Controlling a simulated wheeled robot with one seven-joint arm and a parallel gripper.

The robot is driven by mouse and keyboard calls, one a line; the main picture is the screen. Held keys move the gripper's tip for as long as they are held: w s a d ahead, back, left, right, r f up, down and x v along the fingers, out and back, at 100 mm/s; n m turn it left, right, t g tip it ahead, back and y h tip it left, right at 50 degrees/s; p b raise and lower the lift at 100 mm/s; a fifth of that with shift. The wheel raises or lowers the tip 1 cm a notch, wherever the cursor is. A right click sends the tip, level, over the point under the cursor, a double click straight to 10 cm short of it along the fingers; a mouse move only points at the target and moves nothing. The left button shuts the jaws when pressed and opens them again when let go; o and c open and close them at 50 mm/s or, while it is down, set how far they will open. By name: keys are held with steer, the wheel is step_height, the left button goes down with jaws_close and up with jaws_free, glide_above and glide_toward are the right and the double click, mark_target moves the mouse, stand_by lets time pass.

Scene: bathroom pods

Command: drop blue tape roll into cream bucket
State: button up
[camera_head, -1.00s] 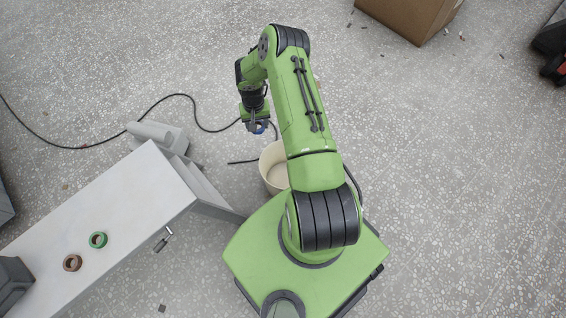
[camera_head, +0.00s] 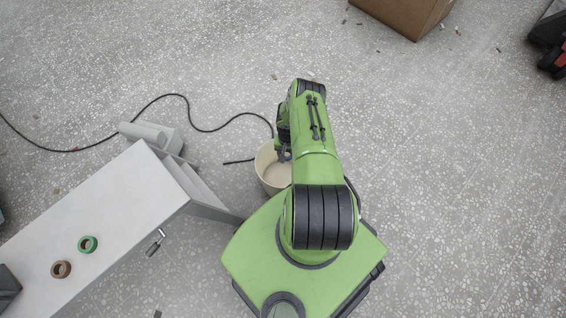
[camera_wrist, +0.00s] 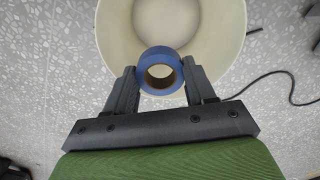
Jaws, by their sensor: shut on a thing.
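The blue tape roll (camera_wrist: 160,71) is held between the two fingers of my gripper (camera_wrist: 161,82) in the wrist view. The cream bucket (camera_wrist: 232,20) lies behind the roll in that view, with its open mouth facing the camera. In the head view the bucket (camera_head: 268,178) stands on the floor beside my base. My gripper (camera_head: 285,157) is over the bucket's mouth there, partly hidden by my arm. Only a small bit of blue shows in that view. How high the roll is above the rim is hard to tell.
A white bench (camera_head: 120,205) stands at the left with a green tape roll (camera_head: 88,244) and a brown tape roll (camera_head: 61,269) on it. A black cable (camera_head: 190,115) runs across the floor behind the bucket. A cardboard box (camera_head: 405,12) is at the top right.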

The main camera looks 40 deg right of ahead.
step_height(320, 180, down, 3)
steer(key=shift+r+b, duration=0.1)
steer(key=shift+b, duration=0.65)
steer(key=shift+r, duration=0.1)
steer(key=o, duration=1.1)
step_height(320, 180, up, 16)
steer(key=p, duration=0.6)
steer(key=shift+p, duration=0.35)
